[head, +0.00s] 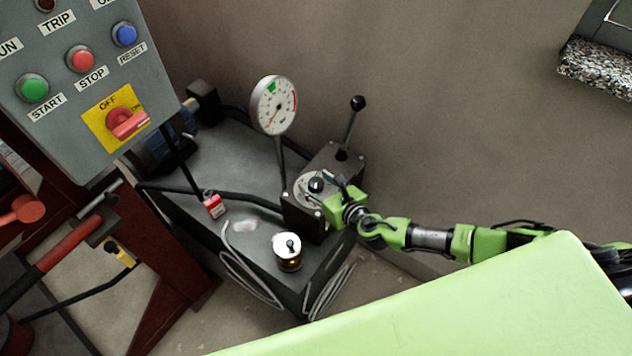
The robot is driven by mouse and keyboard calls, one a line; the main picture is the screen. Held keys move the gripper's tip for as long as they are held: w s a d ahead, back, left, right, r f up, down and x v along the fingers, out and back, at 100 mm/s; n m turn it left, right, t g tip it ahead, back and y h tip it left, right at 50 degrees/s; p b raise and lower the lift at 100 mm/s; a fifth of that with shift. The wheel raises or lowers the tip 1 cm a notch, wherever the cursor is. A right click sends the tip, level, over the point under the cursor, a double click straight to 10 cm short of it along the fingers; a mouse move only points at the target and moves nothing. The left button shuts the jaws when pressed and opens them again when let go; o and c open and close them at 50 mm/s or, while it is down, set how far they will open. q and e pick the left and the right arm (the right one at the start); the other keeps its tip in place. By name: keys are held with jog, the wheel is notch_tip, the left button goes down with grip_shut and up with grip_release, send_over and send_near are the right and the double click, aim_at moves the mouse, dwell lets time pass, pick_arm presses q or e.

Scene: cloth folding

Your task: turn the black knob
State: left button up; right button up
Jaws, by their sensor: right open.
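The black knob (316,184) sits on a pale round dial plate on the face of a dark box (300,219). The box stands on a grey machine top, right of centre. My right gripper (331,189) comes in from the right on a green arm. It is open, with its dark fingers close beside the knob's right side. I cannot tell whether they touch the knob. The wrist hides part of the box's right side. My left gripper is not in view.
A lever with a black ball (357,103) rises from the box. A round gauge (273,105) stands behind it on the left. A white-topped cap (289,252) and a red padlock (214,206) are on the machine. A control panel (70,125) fills the upper left.

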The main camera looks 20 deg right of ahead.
jog(key=shift+w+f, duration=0.1)
jog(key=shift+w, duration=0.2)
jog(key=shift+a, duration=0.1)
jog(key=c, duration=1.1)
